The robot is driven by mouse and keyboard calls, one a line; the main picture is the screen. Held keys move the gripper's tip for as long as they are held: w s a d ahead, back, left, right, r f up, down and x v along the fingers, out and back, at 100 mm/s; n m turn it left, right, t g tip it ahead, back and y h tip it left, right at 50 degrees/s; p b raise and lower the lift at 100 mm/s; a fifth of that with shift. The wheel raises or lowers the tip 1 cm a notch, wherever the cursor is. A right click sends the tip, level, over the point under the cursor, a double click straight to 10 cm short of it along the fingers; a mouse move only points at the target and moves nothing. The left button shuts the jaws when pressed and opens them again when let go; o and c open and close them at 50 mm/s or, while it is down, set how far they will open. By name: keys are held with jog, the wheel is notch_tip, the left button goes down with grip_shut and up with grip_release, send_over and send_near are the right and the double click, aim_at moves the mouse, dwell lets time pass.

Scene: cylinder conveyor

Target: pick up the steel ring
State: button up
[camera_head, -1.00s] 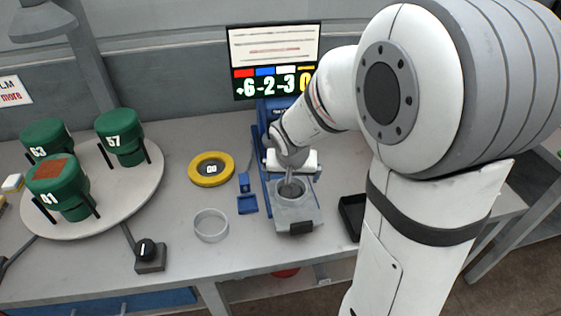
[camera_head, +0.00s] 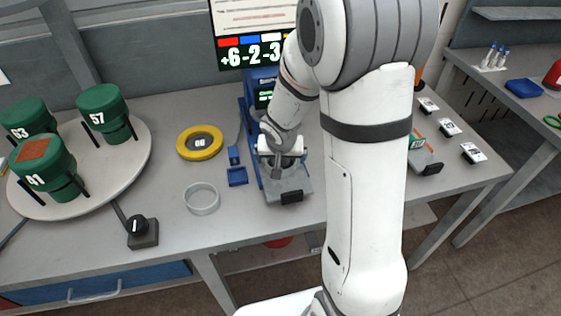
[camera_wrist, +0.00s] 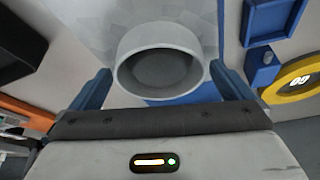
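A pale grey open ring (camera_head: 202,198) lies flat on the table in the head view, left of the blue-framed station. In the wrist view a grey hollow round piece (camera_wrist: 160,58) stands on the station's grey plate (camera_head: 290,189). Either could be the steel ring; I cannot tell which. My gripper (camera_wrist: 160,88) is over the station, its two blue fingers spread to either side of the hollow piece, with gaps to both. It holds nothing. In the head view my gripper and wrist hide most of that piece.
A yellow ring (camera_head: 200,142) and a small blue tray (camera_head: 237,176) lie left of the station. Green canisters (camera_head: 104,112) stand on a round turntable (camera_head: 130,150). A black knob box (camera_head: 141,231) sits near the front edge. A display (camera_head: 252,40) stands behind.

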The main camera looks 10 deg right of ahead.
jog(key=c, duration=1)
